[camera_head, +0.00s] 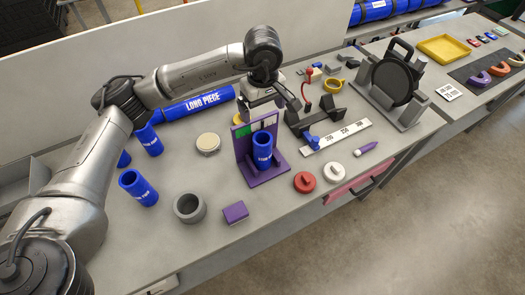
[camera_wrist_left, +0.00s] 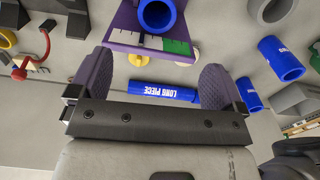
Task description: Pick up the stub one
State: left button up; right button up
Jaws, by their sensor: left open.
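A short blue pipe stub (camera_head: 262,155) stands upright in a purple stand (camera_head: 268,178) with a green and white back plate. Its open end (camera_wrist_left: 157,16) shows at the top of the left wrist view. My left gripper (camera_head: 262,100) is behind and above the purple stand. In the left wrist view its purple fingers (camera_wrist_left: 155,80) are wide apart with nothing gripped. My right gripper is out of view.
A blue long piece (camera_head: 200,104) lies behind the stand. A grey ring (camera_head: 189,208), a purple block (camera_head: 235,212), and red (camera_head: 305,182) and white (camera_head: 333,172) caps surround it. A ruler strip (camera_head: 340,136) and black clamp (camera_head: 320,117) are to the right.

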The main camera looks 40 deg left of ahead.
pick_arm(q)
send_over(263, 139)
jog(key=shift+m, duration=0.3)
notch_tip(263, 139, down, 7)
jog(key=shift+s+f, duration=0.1)
jog(key=shift+s, duration=0.05)
jog(key=shift+f+p, duration=0.4)
jog(key=shift+f, duration=2.9)
jog(key=shift+c, duration=0.4)
jog(key=shift+r, duration=0.1)
jog(key=c, duration=1.4)
